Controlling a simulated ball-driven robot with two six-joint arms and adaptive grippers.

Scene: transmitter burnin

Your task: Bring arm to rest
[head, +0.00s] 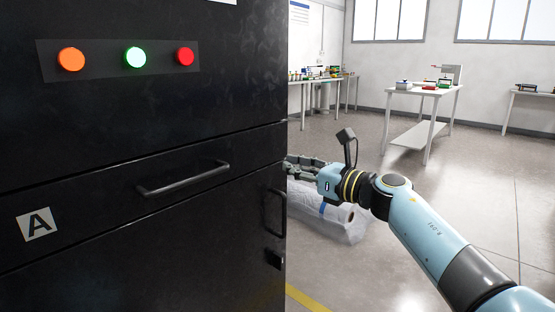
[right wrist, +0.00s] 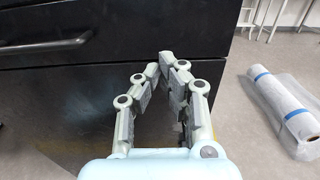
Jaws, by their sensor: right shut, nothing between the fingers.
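My right arm comes in from the lower right of the head view. Its gripper (head: 300,163) is at the right edge of a black cabinet, partly hidden behind that edge. In the right wrist view the right gripper (right wrist: 167,60) points at the black cabinet front, its fingers shut at the tips with nothing between them. I cannot tell whether the fingertips touch the cabinet. My left gripper is not in view.
The black cabinet (head: 100,215) fills the left, with a drawer handle (head: 185,180), an orange (head: 71,59), a green (head: 135,57) and a red button (head: 185,55). A plastic-wrapped roll (head: 335,215) lies on the floor. A white table (head: 425,90) stands far back. Floor at right is open.

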